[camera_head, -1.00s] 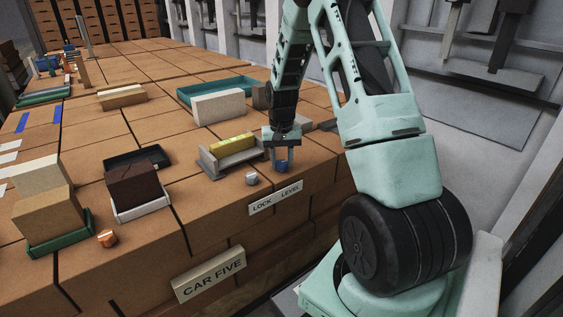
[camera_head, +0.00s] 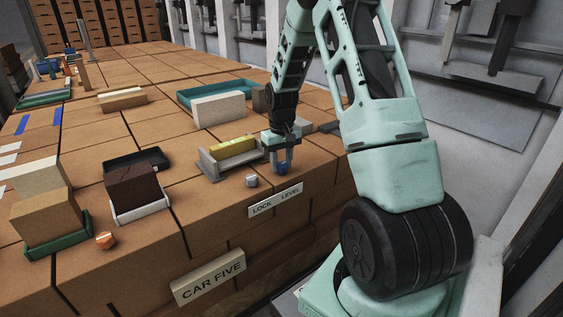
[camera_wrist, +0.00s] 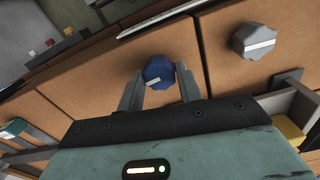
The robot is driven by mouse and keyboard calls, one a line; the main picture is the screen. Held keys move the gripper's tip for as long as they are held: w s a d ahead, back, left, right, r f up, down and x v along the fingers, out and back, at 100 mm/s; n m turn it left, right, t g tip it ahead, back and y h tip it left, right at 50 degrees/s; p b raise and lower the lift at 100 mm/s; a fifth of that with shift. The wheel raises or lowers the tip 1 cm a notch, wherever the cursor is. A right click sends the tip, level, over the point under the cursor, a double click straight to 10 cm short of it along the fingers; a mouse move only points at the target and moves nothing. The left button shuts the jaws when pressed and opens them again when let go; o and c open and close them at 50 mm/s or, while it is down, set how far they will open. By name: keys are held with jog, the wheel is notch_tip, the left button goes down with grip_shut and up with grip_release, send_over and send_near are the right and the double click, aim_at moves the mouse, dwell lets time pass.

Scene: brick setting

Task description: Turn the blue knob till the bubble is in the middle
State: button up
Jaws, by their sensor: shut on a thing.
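The blue knob (camera_wrist: 158,72) is an eight-sided knob with a white pointer mark, on the brick-coloured top. It also shows in the head view (camera_head: 284,168), above the word LEVEL. My gripper (camera_wrist: 160,90) has its two fingers on either side of the blue knob and is shut on it; it also shows in the head view (camera_head: 283,162). The yellow level vial (camera_head: 232,146) lies in a grey holder (camera_head: 214,170) left of my gripper. The bubble is too small to make out. Part of the yellow vial shows at the right edge of the wrist view (camera_wrist: 291,133).
A grey knob (camera_head: 251,181) stands left of the blue knob, above LOCK on the label (camera_head: 275,200). An orange knob (camera_head: 106,240) is at the front left. Brick blocks stand in a green tray (camera_head: 60,246) and a white tray (camera_head: 142,212). A pale block (camera_head: 217,109) stands behind the vial.

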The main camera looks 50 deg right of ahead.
aim_at(281, 164)
jog(key=o, duration=1)
jog(key=shift+r, duration=0.1)
notch_tip(281, 164, up, 17)
jog(key=b, duration=0.3)
jog(key=shift+r+b, duration=0.15)
jog(key=shift+b, duration=0.25)
